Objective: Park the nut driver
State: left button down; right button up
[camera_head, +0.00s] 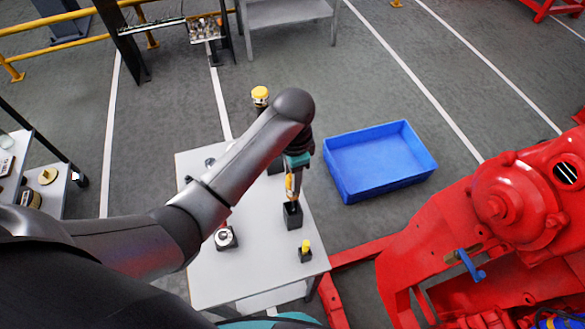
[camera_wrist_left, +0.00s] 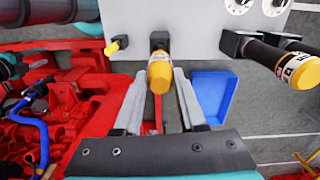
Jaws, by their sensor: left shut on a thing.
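The nut driver (camera_head: 290,187), with a yellow handle, stands about upright at the right side of the pale table. My left gripper (camera_head: 293,172) comes down from above and is shut on it. The driver's lower end is at a black holder block (camera_head: 292,216); how deep it sits inside is hidden. In the left wrist view the yellow handle (camera_wrist_left: 160,73) lies between the two grey fingers (camera_wrist_left: 158,92), in line with the black holder (camera_wrist_left: 159,40). My right gripper is not in view.
The table (camera_head: 210,283) also bears a small yellow-topped piece in a black block (camera_head: 305,251), a round white-faced piece (camera_head: 225,238) and a tall yellow-capped tool (camera_head: 260,95). A blue bin (camera_head: 378,190) is on the floor to the right. A red machine (camera_head: 505,205) stands at far right.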

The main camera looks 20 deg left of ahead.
aim_at(293, 194)
pick_arm(q)
jog(key=shift+f+b, duration=1.05)
jog(key=shift+f, duration=2.15)
jog(key=shift+p, duration=0.5)
jog(key=shift+p, duration=0.4)
jog(key=shift+f+b, duration=0.6)
jog(key=shift+f, duration=0.4)
jog(key=shift+c, duration=2)
grip_release()
